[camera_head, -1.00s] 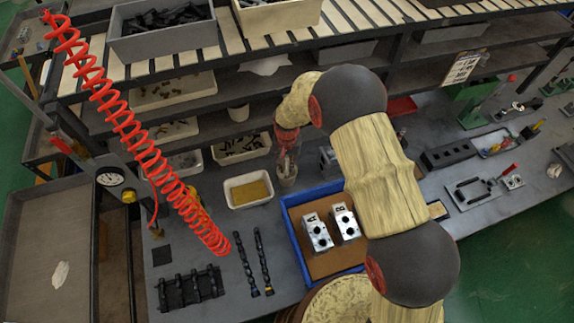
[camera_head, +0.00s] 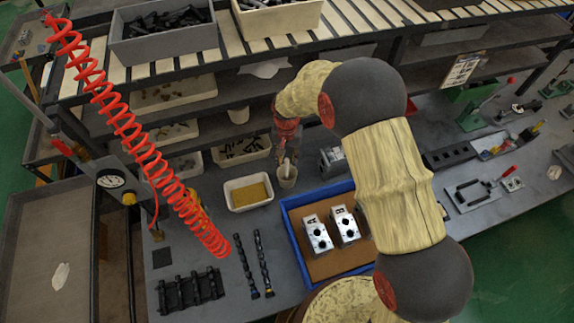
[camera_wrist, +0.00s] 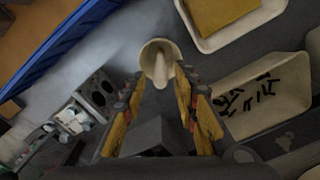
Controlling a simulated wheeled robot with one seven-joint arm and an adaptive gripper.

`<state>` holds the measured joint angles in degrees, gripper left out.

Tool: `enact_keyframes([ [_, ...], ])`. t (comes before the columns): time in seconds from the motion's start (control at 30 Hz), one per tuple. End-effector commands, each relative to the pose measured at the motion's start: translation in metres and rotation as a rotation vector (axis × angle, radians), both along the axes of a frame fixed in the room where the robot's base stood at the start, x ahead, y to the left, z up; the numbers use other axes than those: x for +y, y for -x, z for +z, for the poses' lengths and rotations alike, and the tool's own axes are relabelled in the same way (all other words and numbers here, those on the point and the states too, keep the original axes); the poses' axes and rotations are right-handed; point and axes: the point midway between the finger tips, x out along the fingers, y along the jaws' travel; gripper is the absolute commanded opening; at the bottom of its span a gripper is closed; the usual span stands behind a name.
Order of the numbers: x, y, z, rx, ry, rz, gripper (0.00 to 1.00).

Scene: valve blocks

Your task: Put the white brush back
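The white brush (camera_wrist: 161,70) stands in a small pale cup (camera_wrist: 151,49), its end pointing up towards the wrist camera. In the head view the brush (camera_head: 286,165) shows as a thin white stick leaning in the cup (camera_head: 287,178) on the bench. My gripper (camera_wrist: 158,84) is open, with its yellow-sided fingers spread to the left and right of the brush end and a gap visible on both sides. In the head view my gripper (camera_head: 283,155) is just above the cup. The brush's lower part is hidden inside the cup.
A white tray with a yellow sponge-like block (camera_head: 249,193) stands left of the cup. A bin of dark parts (camera_head: 241,149) is behind it. A blue-rimmed tray (camera_head: 292,234) holds valve blocks A (camera_head: 318,236) and B (camera_head: 345,226). A red coiled hose (camera_head: 135,135) hangs at left.

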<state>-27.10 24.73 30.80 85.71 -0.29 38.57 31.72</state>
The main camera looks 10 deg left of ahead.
Motion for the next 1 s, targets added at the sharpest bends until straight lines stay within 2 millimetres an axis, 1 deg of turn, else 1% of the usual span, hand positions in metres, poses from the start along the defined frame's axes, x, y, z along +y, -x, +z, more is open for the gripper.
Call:
enact_keyframes([
  [0.03, 0.000, 0.000, 0.012, -0.003, -0.002, 0.000, 0.30],
  [0.1, 0.000, 0.000, 0.024, -0.001, -0.001, 0.000, 0.30],
  [0.2, 0.000, 0.000, 0.040, -0.001, -0.001, 0.000, 0.30],
  [0.3, 0.000, 0.000, 0.052, -0.001, -0.001, 0.000, 0.30],
  [0.43, 0.000, 0.001, 0.059, 0.001, 0.000, 0.000, 0.30],
  [0.67, -0.001, 0.001, 0.062, 0.000, 0.000, 0.000, 0.30],
  [0.73, -0.004, 0.000, 0.069, -0.006, -0.003, -0.001, 0.30],
  [0.77, -0.007, 0.000, 0.075, -0.010, -0.005, -0.001, 0.30],
  [0.87, -0.023, 0.000, 0.105, -0.035, -0.017, 0.002, 0.30],
  [0.9, -0.032, 0.001, 0.121, -0.049, -0.022, 0.002, 0.30],
  [0.97, -0.047, 0.005, 0.146, -0.070, -0.030, 0.005, 0.30],
  [1.0, -0.059, 0.009, 0.163, -0.086, -0.034, 0.007, 0.30],
])
